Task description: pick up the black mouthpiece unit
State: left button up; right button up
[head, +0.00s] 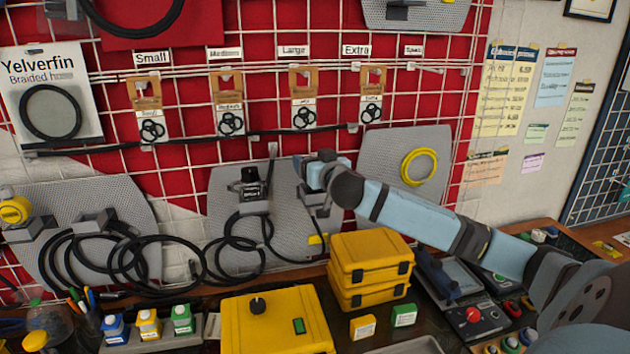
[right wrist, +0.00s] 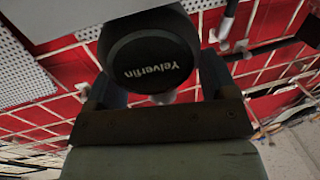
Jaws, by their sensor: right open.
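The black round unit (right wrist: 148,62) with white "Yelverfin" lettering, which looks like the mouthpiece unit, fills the upper middle of the right wrist view, between my two dark fingers. In the head view, my right gripper (head: 308,173) is at the right part of a grey perforated panel (head: 225,183) and hides most of what is there. It is open. I cannot tell whether the fingers touch the unit. A second black unit (head: 251,187) with a small label sits in a grey holder to the left of the gripper. My left gripper is not in view.
Black hoses (head: 233,243) hang in loops below the panel. Stacked yellow cases (head: 368,255) stand on the bench below the gripper, with a yellow box (head: 275,325) to their left. A yellow gauge ring (head: 418,167) hangs on another panel to the right.

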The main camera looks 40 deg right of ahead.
jog(key=shift+c, duration=0.2)
grip_shut()
jog(key=shift+s+a, duration=0.1)
jog(key=shift+a, duration=0.05)
